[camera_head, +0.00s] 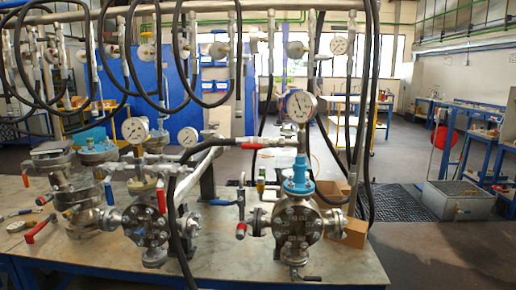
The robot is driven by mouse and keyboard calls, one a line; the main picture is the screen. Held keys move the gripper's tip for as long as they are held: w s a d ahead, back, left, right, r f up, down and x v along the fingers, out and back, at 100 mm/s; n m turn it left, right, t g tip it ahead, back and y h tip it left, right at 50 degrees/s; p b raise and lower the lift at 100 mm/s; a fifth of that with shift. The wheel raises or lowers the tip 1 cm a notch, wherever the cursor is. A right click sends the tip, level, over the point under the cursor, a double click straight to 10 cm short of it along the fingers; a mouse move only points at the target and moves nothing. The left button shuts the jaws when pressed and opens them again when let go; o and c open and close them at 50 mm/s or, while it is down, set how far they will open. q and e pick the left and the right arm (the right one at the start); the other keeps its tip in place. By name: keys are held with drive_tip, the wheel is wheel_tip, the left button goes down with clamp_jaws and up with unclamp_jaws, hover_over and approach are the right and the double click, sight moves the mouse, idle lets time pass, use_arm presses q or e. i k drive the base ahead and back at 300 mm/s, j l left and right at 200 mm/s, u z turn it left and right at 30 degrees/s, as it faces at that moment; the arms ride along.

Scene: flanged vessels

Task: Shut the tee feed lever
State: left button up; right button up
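Flanged vessels stand on a metal-topped bench (345,262). The right vessel (297,226) carries a blue fitting (298,177) and, above it, a pipe tee (302,142) under a large dial gauge (299,105). A red lever (252,146) lies roughly level at the left end of the pipe into this tee. Another red lever (241,230) hangs at the right vessel's left port. The middle vessel (147,225) has a red lever (162,200) standing upright. I cannot tell for certain which lever is the tee feed lever. Neither of my grippers shows.
More flanged vessels (77,197) and red levers crowd the left. A cardboard box (332,196) sits behind the right vessel. A metal tub (458,199) stands on the floor at right.

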sight(273, 145)
drive_tip(key=j+z, duration=0.15)
drive_tip(key=z, duration=0.35)
drive_tip(key=j+z, duration=0.15)
drive_tip(key=z, duration=0.3)
drive_tip(key=j+z, duration=0.3)
drive_tip(key=j, duration=0.25)
drive_tip(key=j+z, duration=0.35)
drive_tip(key=j, duration=0.15)
